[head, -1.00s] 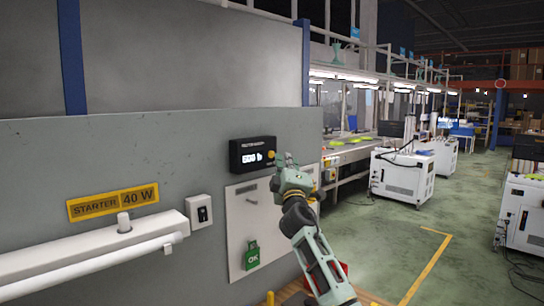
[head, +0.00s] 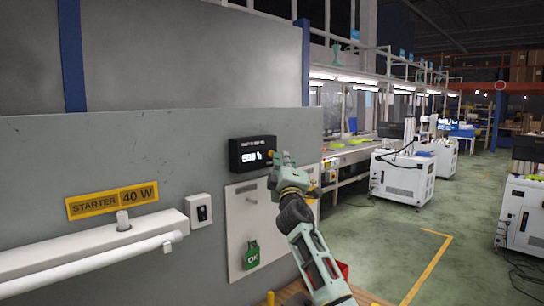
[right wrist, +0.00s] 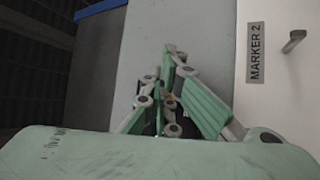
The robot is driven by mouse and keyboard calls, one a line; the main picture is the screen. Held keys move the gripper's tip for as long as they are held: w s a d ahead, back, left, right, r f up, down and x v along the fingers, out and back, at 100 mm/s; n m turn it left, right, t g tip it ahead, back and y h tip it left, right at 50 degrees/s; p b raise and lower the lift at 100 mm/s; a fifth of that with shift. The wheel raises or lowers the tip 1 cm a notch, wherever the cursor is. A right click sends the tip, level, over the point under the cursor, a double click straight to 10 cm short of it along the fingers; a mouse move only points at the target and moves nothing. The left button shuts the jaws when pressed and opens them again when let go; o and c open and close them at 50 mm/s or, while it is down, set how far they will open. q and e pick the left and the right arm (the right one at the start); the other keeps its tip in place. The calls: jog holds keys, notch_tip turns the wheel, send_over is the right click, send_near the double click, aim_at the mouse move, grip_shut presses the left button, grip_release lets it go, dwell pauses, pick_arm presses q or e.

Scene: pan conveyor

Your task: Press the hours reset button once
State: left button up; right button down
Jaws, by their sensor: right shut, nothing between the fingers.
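The black hours meter box (head: 245,157) with a lit white display is mounted on the grey wall panel. Its yellow round button (head: 271,154) is on the box's right side and is partly covered by my fingertips. My right gripper (head: 283,158) is shut and empty, with its tips at the button; I cannot tell whether they touch it. In the right wrist view, the shut fingers (right wrist: 171,49) point at the grey panel, and the meter and button are hidden. The display digits are too blurred to read surely. My left gripper is not in view.
A pale plate with a green OK padlock (head: 252,254) is below the meter. A white switch (head: 201,211), a yellow STARTER 40 W label (head: 112,201) and a lamp tube (head: 90,268) are to the left. Open green floor (head: 385,235) lies to the right.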

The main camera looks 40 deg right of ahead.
jog(key=shift+w, duration=0.25)
jog(key=shift+s, duration=0.15)
dwell(0.4)
jog(key=shift+s+p, duration=0.3)
jog(key=shift+s, duration=0.4)
jog(key=s, duration=0.1)
jog(key=s+p, duration=0.1)
jog(key=s, duration=0.1)
jog(key=s+p, duration=0.1)
jog(key=s, duration=0.1)
jog(key=shift+d, duration=0.25)
jog(key=shift+w, duration=0.1)
dwell(0.6)
